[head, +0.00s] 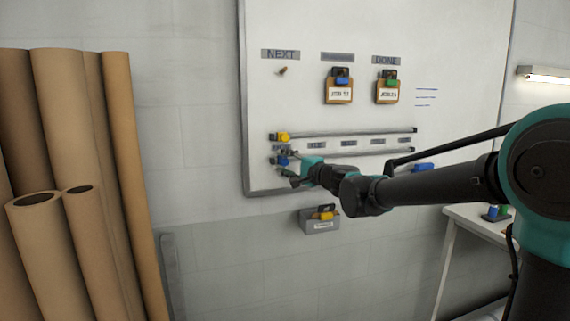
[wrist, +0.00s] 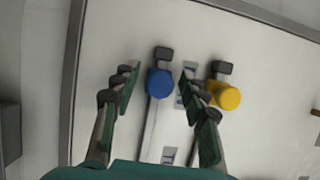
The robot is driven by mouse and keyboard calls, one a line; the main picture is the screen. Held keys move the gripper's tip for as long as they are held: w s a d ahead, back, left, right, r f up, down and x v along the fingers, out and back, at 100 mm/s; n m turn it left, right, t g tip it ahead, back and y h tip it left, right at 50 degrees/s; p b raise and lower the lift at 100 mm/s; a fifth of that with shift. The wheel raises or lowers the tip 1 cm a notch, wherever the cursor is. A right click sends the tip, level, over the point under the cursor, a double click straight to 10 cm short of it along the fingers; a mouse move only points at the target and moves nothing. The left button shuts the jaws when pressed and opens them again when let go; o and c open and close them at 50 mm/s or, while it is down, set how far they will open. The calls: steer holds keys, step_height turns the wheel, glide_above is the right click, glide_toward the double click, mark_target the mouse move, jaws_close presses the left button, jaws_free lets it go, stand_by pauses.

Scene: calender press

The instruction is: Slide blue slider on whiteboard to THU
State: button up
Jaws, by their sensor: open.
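The whiteboard (head: 440,70) hangs on the wall with two horizontal rails. The blue slider (head: 283,161) sits at the left end of the lower rail (head: 370,153). In the wrist view its round blue knob (wrist: 159,83) is close to a dark end stop (wrist: 163,53). My gripper (head: 286,172) is open at the slider. In the wrist view its fingers (wrist: 158,82) stand on either side of the knob, with visible gaps. Small day labels (head: 348,143) lie between the rails; their text is too small to read. My gripper partly hides the blue slider in the head view.
A yellow slider (head: 283,137) sits at the left end of the upper rail; in the wrist view its knob (wrist: 228,96) is just right of my right finger. A small grey box (head: 320,225) is below the board. Cardboard tubes (head: 75,160) stand at left.

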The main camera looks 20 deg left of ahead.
jaws_close()
steer(key=w+d, duration=0.7)
steer(key=d, duration=0.3)
steer(key=w+d, duration=0.7)
steer(key=d, duration=0.4)
steer(key=w+d, duration=0.7)
steer(key=d, duration=0.4)
steer(key=shift+w+d, duration=0.25)
steer(key=shift+w, duration=0.15)
jaws_free()
